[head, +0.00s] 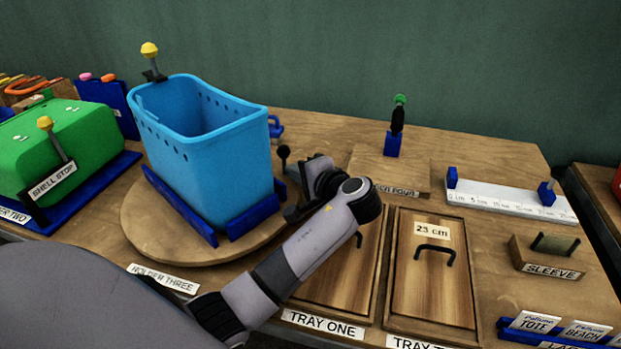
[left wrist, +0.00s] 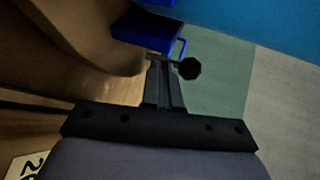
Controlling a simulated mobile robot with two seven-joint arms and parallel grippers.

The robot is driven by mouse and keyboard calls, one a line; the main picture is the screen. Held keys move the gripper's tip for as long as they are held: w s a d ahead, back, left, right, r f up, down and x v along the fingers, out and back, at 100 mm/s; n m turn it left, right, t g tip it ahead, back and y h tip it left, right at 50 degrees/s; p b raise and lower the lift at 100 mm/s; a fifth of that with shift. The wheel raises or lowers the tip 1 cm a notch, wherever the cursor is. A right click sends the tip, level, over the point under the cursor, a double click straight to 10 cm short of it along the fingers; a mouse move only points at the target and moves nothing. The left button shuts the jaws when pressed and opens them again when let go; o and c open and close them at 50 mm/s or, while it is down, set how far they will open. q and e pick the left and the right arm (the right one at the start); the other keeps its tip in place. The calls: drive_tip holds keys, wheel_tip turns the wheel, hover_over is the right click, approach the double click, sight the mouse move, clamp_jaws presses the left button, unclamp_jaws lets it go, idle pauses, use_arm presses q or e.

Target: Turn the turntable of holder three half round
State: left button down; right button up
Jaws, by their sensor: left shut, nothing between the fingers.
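The turntable of holder three (head: 150,235) is a round wooden disc behind the label "HOLDER THREE" (head: 163,279). A light blue basket (head: 200,150) stands upright on it between dark blue blocks (head: 255,215). A black ball knob (head: 283,152) on a thin stem rises by the disc's right side. My left gripper (head: 290,212) is shut and empty at the disc's right edge, close to the stem. In the left wrist view its fingers (left wrist: 163,85) are together, with a black knob (left wrist: 190,68) just right of the tips. Contact cannot be told. My right gripper is out of view.
A green box (head: 60,145) stands at left on holder two. A ruler (head: 505,198) and the sleeve block (head: 548,258) are farther right.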

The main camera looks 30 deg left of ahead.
sight(288, 156)
use_arm(q)
drive_tip(key=shift+w+a, duration=0.2)
drive_tip(key=shift+a, duration=0.45)
drive_tip(key=shift+n+g, duration=0.3)
drive_tip(key=w+a, duration=0.2)
drive_tip(key=w+a+b, duration=0.1)
drive_tip(key=a, duration=0.1)
drive_tip(key=shift+w+a+f, duration=0.1)
drive_tip(key=shift+w+a, duration=0.05)
drive_tip(key=shift+w, duration=0.2)
drive_tip(key=shift+w+a+n+g+y+b, duration=0.3)
drive_tip(key=shift+a+g+b, duration=0.1)
drive_tip(key=shift+a+b, duration=0.15)
drive_tip(key=shift+w+a+g, duration=0.1)
drive_tip(key=shift+a+g, duration=0.05)
drive_tip(key=shift+g, duration=0.15)
